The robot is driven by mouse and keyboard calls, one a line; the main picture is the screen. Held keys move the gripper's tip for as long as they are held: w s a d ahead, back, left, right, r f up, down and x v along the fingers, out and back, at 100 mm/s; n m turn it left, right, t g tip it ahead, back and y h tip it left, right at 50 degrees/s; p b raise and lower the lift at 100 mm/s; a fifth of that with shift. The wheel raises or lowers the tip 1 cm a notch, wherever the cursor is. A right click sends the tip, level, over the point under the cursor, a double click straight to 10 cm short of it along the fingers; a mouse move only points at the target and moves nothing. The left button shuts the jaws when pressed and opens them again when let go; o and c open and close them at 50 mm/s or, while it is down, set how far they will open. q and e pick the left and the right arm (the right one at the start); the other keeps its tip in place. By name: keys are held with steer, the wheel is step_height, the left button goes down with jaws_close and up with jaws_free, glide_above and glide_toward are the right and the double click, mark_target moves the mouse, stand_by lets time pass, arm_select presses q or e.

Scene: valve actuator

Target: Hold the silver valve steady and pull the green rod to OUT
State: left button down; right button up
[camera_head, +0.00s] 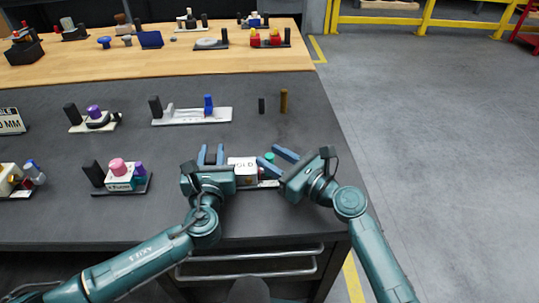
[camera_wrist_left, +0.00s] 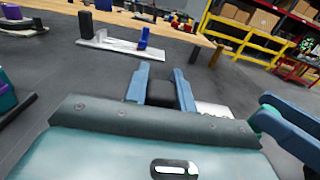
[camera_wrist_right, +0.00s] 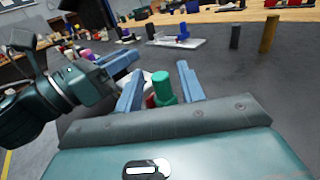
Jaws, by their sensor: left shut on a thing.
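The silver valve (camera_head: 243,168) is a pale box with dark marks on its face, standing near the table's front edge between my two grippers. My left gripper (camera_head: 211,152) is shut on a dark block (camera_wrist_left: 186,97) at the valve's left end. The green rod (camera_head: 269,159) stands at the valve's right end; in the right wrist view the green rod (camera_wrist_right: 163,87) is upright beside a small red part (camera_wrist_right: 150,101). My right gripper (camera_wrist_right: 157,76) is open, with its fingers on either side of the rod and gaps showing. The OUT mark cannot be made out.
A fixture with a pink knob (camera_head: 118,166) stands to the left. A pale plate with a blue post (camera_head: 208,103) lies behind. A brown post (camera_head: 284,101) and a short black post (camera_head: 262,105) stand at the back right.

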steer(key=shift+x, duration=0.8)
steer(key=shift+c, duration=0.5)
jaws_close()
